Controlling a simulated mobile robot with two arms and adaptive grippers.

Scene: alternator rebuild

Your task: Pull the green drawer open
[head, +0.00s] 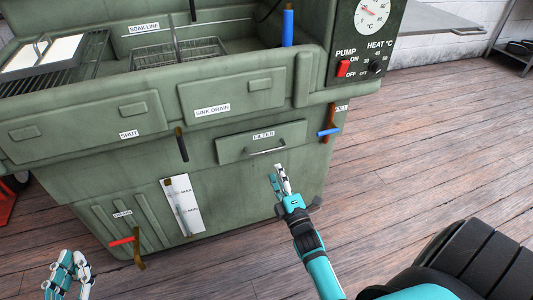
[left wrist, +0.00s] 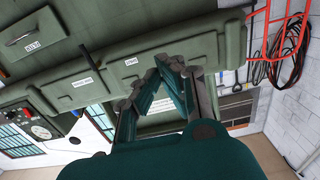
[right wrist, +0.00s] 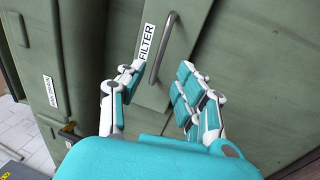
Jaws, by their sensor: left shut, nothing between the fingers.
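The green drawer (head: 232,151) is a flat panel labelled FILTER, low on the green machine. It looks closed, with a thin metal bar handle (head: 267,150) on its front. My right gripper (head: 278,171) is just below and in front of the handle. In the right wrist view my right gripper (right wrist: 160,85) is open and empty. There the handle (right wrist: 161,48) stands beyond the gap between its fingertips, apart from them as far as I can tell. My left gripper (head: 70,268) is shut and empty at the lower left, away from the drawer.
A blue-handled FILL valve (head: 329,132) sits right of the drawer. A dark lever (head: 181,145) and a MIN/MAX gauge plate (head: 182,205) are to its left. A red DRAIN handle (head: 122,242) sits low on the left. Bare wooden floor (head: 430,150) lies to the right.

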